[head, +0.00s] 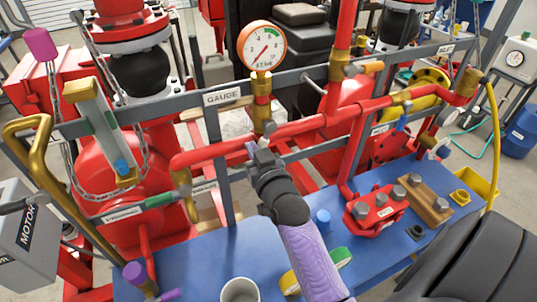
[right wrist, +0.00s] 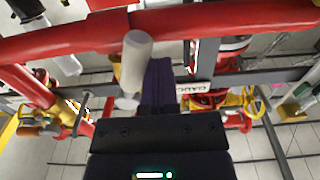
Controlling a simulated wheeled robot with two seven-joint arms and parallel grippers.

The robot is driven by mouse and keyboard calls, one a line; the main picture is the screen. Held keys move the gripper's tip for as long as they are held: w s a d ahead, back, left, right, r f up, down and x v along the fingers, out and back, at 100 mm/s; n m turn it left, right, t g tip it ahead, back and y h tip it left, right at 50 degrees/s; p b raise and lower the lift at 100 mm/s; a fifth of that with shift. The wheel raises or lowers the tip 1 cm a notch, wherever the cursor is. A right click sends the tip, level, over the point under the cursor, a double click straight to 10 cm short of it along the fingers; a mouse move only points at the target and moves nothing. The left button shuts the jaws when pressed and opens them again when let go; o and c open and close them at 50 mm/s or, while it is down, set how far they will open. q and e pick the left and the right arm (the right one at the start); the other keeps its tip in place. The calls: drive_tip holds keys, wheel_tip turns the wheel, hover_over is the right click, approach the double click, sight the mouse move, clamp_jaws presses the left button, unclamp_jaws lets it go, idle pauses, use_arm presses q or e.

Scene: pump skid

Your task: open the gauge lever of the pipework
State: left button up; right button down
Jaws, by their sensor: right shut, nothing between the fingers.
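The round pressure gauge (head: 262,47) stands on a brass valve fitting (head: 262,95) above the red pipe, right of the GAUGE label (head: 223,97). A short pale grey lever (head: 269,127) shows just below the brass fitting. It appears large in the right wrist view as a pale rounded rod (right wrist: 137,55) in front of the red pipe. My right gripper (head: 254,150) is at the red pipe, just below the lever. Its dark shut fingers (right wrist: 158,80) are beside the rod, to its right, with nothing between them. I cannot tell whether they touch it. My left gripper is not in view.
The red pipe (head: 305,124) runs across behind my gripper, with a grey rail (head: 290,78) above. A chained lever assembly (head: 105,130) stands left.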

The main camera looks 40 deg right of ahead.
drive_tip(key=shift+s+d+f+b, duration=0.2)
drive_tip(key=shift+d+f, duration=0.15)
drive_tip(key=shift+d, duration=0.2)
drive_tip(key=shift+s+d+f+b, duration=0.1)
drive_tip(key=shift+d+f+b, duration=0.1)
drive_tip(key=shift+d+f, duration=0.25)
drive_tip(key=a+p+v, duration=0.1)
drive_tip(key=p+v, duration=0.3)
drive_tip(key=v, duration=0.5)
drive_tip(key=shift+w, duration=0.15)
drive_tip(key=shift+r, duration=0.1)
